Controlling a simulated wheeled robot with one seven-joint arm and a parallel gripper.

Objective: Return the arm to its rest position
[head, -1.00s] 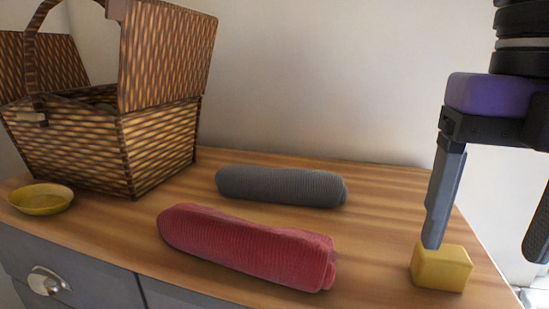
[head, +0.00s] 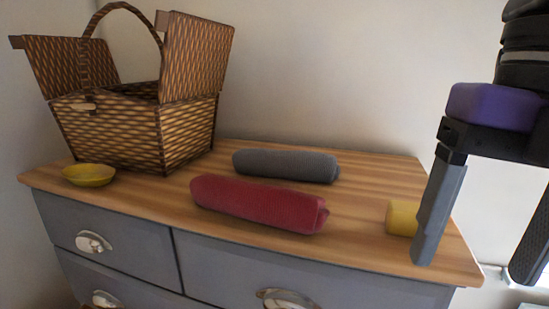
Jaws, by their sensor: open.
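My gripper (head: 483,268) is at the right of the head view, open and empty. Its left finger stands in front of the dresser top's right end and partly hides a yellow block (head: 401,217). Its right finger is beyond the right edge of the dresser, and its tip is near the picture's right edge. The purple part of my gripper is above the fingers. I cannot tell how far the left finger is from the block; no contact shows.
A wooden-topped grey dresser (head: 375,256) bears a rolled red cloth (head: 258,203), a rolled grey cloth (head: 286,165), a yellow dish (head: 89,175) and a wicker basket (head: 135,130) with raised lids. A pale wall stands behind. Bare wood shows between the cloths and block.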

